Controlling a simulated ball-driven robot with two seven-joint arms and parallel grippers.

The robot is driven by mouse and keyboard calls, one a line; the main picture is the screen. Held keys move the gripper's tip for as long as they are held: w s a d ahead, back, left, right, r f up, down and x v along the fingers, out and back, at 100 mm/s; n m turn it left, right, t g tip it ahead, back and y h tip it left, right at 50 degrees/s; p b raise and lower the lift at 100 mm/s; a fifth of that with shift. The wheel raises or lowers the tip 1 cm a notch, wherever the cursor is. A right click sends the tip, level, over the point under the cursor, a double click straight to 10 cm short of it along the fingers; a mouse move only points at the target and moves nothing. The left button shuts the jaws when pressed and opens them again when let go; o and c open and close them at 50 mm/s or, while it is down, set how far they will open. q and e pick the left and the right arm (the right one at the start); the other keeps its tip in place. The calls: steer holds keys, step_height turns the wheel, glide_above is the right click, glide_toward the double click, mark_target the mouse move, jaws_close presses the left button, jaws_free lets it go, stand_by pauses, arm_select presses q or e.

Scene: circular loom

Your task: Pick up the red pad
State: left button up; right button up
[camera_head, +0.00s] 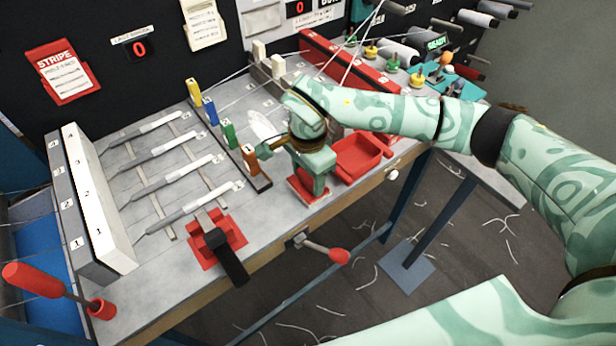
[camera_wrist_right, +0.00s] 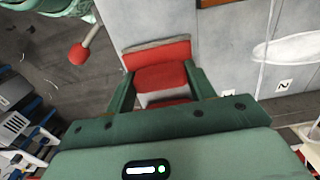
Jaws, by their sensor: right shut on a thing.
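The red pad (camera_head: 304,192) is at the front edge of the grey loom table, right of the row of coloured blocks. My right gripper (camera_head: 318,178) reaches down over it from above. In the right wrist view the red pad (camera_wrist_right: 161,78) sits between the two green fingers (camera_wrist_right: 158,88) of that gripper, which is shut on it. A grey-brown strip shows along the pad's far edge there. I cannot tell whether the pad is clear of the tabletop. My left gripper is not in view.
A red tray (camera_head: 358,158) stands just right of my right gripper. Yellow, blue, green and orange blocks (camera_head: 250,160) line a dark rail to its left. A black-handled tool on a red plate (camera_head: 228,248) lies nearer the front. A red-knobbed lever (camera_head: 338,255) sticks out below the table edge.

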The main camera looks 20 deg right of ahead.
step_height(320, 180, up, 3)
steer(key=shift+w+f, duration=0.1)
steer(key=s+a+r+p, duration=0.1)
steer(key=s+a+r, duration=0.2)
steer(key=s+r, duration=0.7)
steer(key=s, duration=0.4)
steer(key=shift+w+a+f, duration=0.1)
steer(key=shift+o, duration=0.7)
